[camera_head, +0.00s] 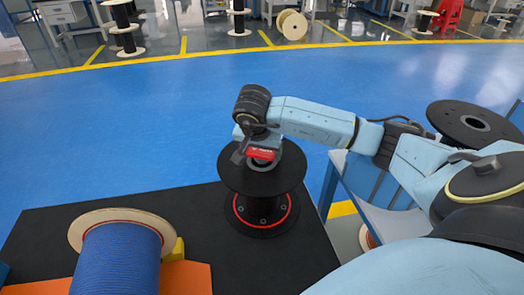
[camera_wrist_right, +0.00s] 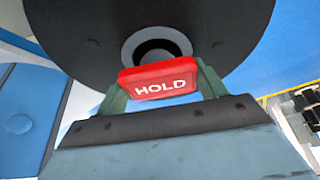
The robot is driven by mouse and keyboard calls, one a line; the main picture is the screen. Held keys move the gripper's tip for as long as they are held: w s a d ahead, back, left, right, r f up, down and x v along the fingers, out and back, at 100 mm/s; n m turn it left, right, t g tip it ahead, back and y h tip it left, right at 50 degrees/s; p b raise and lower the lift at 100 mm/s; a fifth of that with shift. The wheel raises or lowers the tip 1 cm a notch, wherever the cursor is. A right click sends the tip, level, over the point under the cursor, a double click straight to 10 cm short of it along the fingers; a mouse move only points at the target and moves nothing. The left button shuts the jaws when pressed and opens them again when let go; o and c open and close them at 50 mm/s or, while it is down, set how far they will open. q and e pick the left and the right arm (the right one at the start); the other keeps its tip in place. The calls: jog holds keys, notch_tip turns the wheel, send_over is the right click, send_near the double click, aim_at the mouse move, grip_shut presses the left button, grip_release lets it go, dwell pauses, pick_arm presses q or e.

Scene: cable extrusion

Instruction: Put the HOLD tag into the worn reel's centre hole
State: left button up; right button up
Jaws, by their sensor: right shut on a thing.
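The red HOLD tag (camera_head: 262,154) is held in my right gripper (camera_head: 258,152), just over the top of a black reel (camera_head: 245,182) that stands upright on the black tabletop. In the right wrist view the tag (camera_wrist_right: 160,79) sits between the two green fingers, its white lettering facing the camera. Beyond it is the reel's top flange (camera_wrist_right: 90,35) with the grey-ringed centre hole (camera_wrist_right: 157,46); the tag covers the hole's near edge. I cannot tell whether the tag touches the reel. My left gripper is not in view.
A black reel (camera_head: 474,122) rests on a side stand to the right. The black tabletop (camera_head: 180,215) is bare between the two near reels.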

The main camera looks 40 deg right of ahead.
jog(key=shift+f, duration=0.3)
jog(key=shift+s+a+f+b, duration=0.1)
jog(key=shift+s+f+b, duration=0.05)
jog(key=shift+f+b, duration=0.3)
jog(key=shift+s+a+f, duration=0.1)
jog(key=shift+f, duration=0.1)
dwell(0.3)
jog(key=shift+r+p, duration=0.45)
jog(key=shift+r, duration=0.15)
jog(key=shift+w+d+r, duration=0.2)
jog(key=shift+w+r, duration=0.05)
jog(key=shift+r, duration=0.15)
jog(key=shift+s+a+f, duration=0.1)
jog(key=shift+s+f, duration=0.05)
jog(key=shift+f, duration=0.5)
dwell(0.5)
